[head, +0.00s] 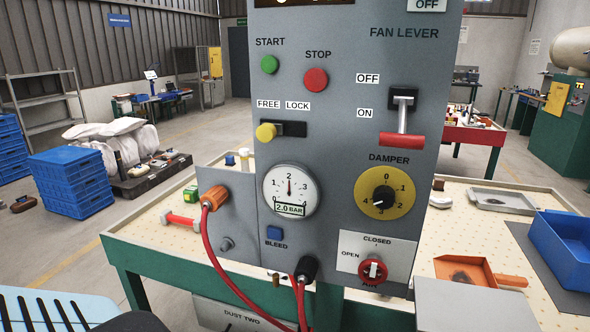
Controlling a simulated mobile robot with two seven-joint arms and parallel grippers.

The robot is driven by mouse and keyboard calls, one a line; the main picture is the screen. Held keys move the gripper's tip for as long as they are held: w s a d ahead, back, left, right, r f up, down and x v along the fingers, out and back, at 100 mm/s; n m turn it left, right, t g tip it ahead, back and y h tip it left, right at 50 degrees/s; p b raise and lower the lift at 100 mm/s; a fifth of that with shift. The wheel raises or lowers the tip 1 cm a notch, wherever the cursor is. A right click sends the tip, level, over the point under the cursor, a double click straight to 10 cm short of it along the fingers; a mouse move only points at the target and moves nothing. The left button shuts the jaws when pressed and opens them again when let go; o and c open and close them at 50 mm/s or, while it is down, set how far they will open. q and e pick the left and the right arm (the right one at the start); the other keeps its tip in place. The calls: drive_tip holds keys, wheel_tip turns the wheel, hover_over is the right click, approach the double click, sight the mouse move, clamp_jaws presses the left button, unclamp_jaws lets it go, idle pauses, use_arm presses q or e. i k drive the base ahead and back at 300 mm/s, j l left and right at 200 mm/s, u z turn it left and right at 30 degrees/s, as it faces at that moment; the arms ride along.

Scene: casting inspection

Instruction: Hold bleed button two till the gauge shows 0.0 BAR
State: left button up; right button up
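A plate marked DUST TWO (243,318) is at the bottom of the view.
The panel also bears a green start button (269,65), red stop button (316,79), yellow lock knob (266,132) at FREE, red-handled fan lever (402,140) near ON, damper dial (383,200) and red air valve (372,270). A red hose (232,277) hangs left of and below the button.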

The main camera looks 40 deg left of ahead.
sight(274, 234)
drive_tip(key=u, duration=1.1)
